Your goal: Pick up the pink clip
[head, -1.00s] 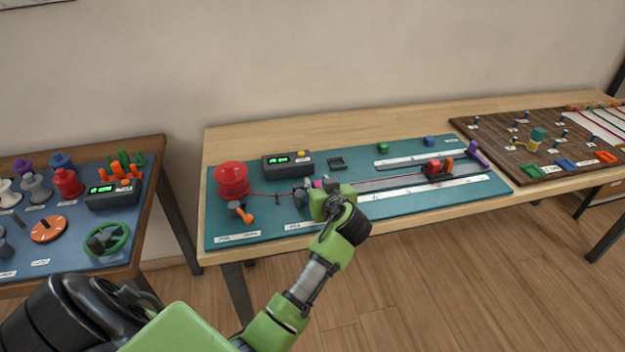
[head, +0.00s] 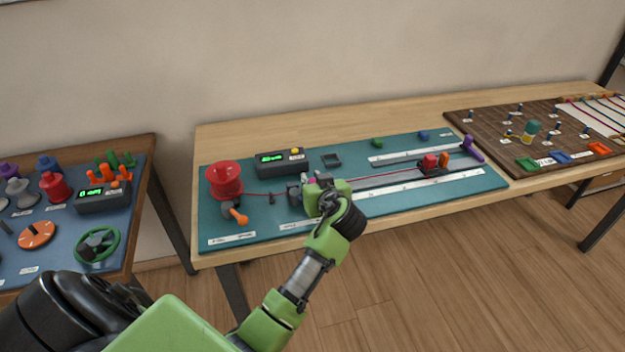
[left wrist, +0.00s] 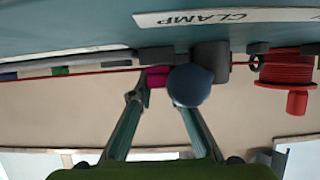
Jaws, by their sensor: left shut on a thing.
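The pink clip (left wrist: 156,76) shows in the left wrist view on the red cord, beside the dark clamp with its round knob (left wrist: 190,85). My left gripper (left wrist: 156,98) has its two fingers on either side of the pink clip and is shut on it; the knob hides part of the right-hand fingertip. My right gripper is not in view.
The red spool (head: 225,180) and an orange-handled lever (head: 237,215) are left of the gripper. A black display box (head: 283,162) stands behind. The red cord runs right to a red block (head: 429,164) on a rail. Another board (head: 500,150) lies farther right.

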